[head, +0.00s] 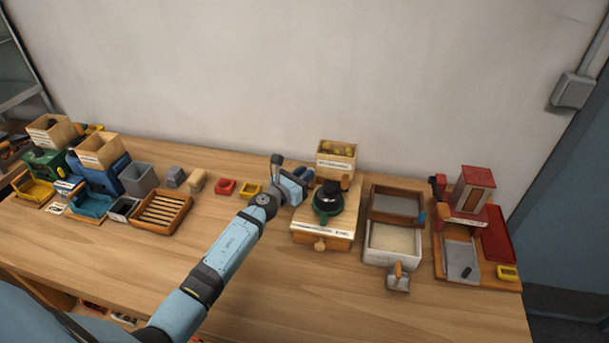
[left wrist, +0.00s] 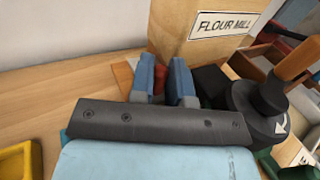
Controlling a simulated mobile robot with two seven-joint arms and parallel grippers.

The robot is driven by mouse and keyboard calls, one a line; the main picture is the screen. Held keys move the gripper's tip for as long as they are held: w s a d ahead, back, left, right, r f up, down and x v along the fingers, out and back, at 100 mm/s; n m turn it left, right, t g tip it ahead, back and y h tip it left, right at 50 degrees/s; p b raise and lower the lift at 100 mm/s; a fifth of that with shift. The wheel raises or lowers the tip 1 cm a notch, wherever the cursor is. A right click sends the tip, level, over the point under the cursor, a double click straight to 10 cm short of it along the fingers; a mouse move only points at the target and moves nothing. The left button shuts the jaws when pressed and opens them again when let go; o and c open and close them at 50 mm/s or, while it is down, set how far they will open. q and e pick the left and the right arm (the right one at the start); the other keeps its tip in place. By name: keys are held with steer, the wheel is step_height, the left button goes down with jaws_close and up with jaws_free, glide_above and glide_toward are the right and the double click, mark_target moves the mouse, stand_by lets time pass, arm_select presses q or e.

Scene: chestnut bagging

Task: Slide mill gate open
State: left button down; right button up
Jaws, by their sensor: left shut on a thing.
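The flour mill (head: 305,230) stands on the bench as a pale wooden box with a dark green and black crank hub (head: 327,198) on top and a wooden hopper (head: 337,165) behind it. The hopper's "FLOUR MILL" label shows in the left wrist view (left wrist: 223,24). My left gripper (head: 303,177) is at the left side of the mill, beside the hopper. In the left wrist view its blue fingers (left wrist: 165,82) are shut on a small red piece (left wrist: 159,84), which looks like the mill gate's tab. The rest of the gate is hidden. My right gripper is out of view.
Right of the mill are a wooden-framed sieve (head: 396,204), a white tray (head: 391,262) and a red-topped device (head: 470,200). Left are a yellow bin (head: 250,191), a red bin (head: 225,187) and a slatted rack (head: 160,212).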

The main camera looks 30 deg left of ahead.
arm_select(q)
steer(key=a, duration=0.2)
steer(key=shift+s+a+b, duration=0.35)
steer(key=shift+b, duration=0.05)
steer(key=c, duration=1.3)
jaws_free()
steer(key=shift+o, duration=1)
steer(key=shift+a, duration=0.15)
steer(key=b+v, duration=0.1)
steer(key=v, duration=1.3)
